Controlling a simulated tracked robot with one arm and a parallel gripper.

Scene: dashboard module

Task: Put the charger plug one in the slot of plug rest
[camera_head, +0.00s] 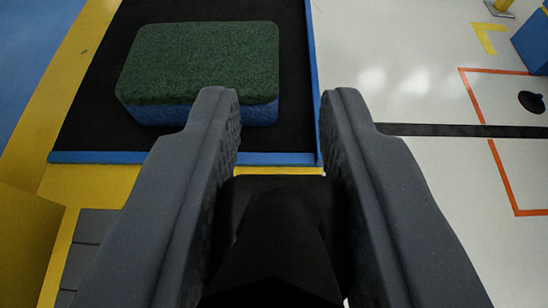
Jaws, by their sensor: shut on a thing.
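My gripper (281,120) fills the lower middle of the view, its two dark grey fingers standing apart. It is shut on a black thing (275,235), which sits low between the fingers and looks like the charger plug. Its outline is dark and its lower part merges with shadow. I cannot make out a slot or a plug rest for certain in this view.
A green and blue sponge (205,62) lies on a black mat (95,100) with a blue edge, at the upper left. A yellow border runs around it. To the right is a white surface (425,50) with red outlines, a black line and a dark round hole (532,102).

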